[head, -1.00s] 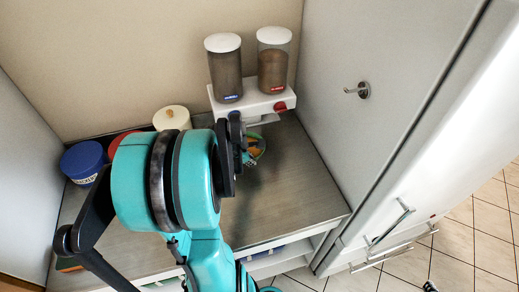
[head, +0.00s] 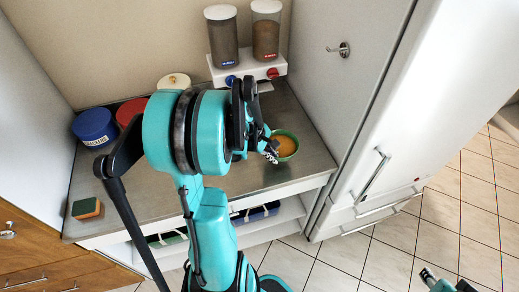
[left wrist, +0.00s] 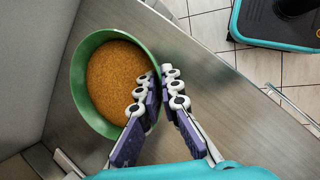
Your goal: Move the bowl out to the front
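The green bowl (head: 294,154), filled with orange-brown grains, stands upright on the metallic counter near its front edge, in front of the dispenser. In the left wrist view the bowl (left wrist: 78,88) shows large at the left. My left gripper (head: 270,149) is at the bowl's near-left rim in the head view. In the left wrist view my left gripper (left wrist: 160,82) has one finger inside the bowl and one outside, closed on the rim. A small piece of what seems my right arm shows at the lower right of the head view; its fingers cannot be made out.
A white dispenser (head: 246,69) with two clear canisters stands behind the bowl. A blue tub (head: 95,127), a red tub (head: 131,111) and a cream-lidded jar (head: 174,80) stand at the back left. A sponge (head: 86,208) lies front left. A tall white cabinet (head: 375,110) bounds the right side.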

